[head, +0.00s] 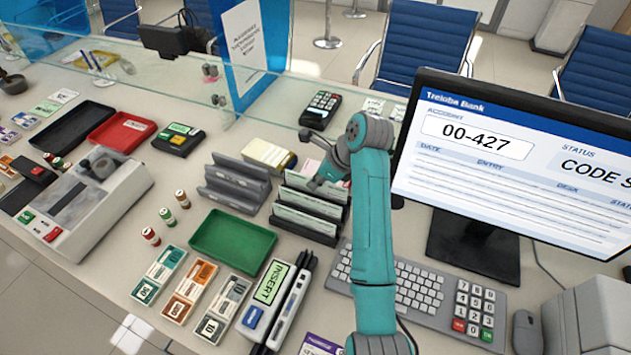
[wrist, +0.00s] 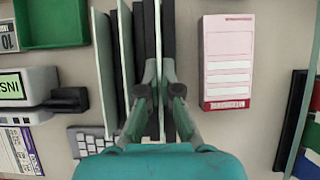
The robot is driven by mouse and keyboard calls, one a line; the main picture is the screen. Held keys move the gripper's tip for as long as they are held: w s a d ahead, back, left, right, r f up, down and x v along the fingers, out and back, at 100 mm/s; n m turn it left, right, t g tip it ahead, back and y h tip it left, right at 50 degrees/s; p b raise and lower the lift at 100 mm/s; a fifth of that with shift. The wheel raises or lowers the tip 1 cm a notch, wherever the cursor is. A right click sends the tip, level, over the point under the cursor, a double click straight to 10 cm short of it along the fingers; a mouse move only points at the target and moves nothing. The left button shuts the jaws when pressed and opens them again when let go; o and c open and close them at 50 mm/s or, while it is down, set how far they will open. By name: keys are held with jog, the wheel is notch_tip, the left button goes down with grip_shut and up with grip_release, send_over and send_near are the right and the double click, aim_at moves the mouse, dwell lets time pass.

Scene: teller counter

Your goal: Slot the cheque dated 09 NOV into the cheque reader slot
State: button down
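The cheque reader (head: 268,290) has a green screen reading INSERT and stands near the counter's front edge; part of it shows at the left of the wrist view (wrist: 25,86). A black rack (head: 305,222) holds several upright pale green cheques (head: 312,197) to the right of the green tray. My gripper (head: 322,180) reaches down at the back of this rack. In the wrist view my fingertips (wrist: 160,68) are close together, one on each side of the rightmost cheque (wrist: 158,25), and look shut on it. The cheques' dates are not readable.
A green tray (head: 232,247) lies between the rack and the banknote stacks. A grey rack (head: 234,183) stands behind. The keyboard (head: 400,285) and monitor (head: 475,240) are at right. A pink-edged paper slip (wrist: 228,62) lies beside the rack. A glass screen crosses behind.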

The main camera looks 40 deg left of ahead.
notch_tip(320, 180, up, 11)
dwell(2.2)
dwell(0.3)
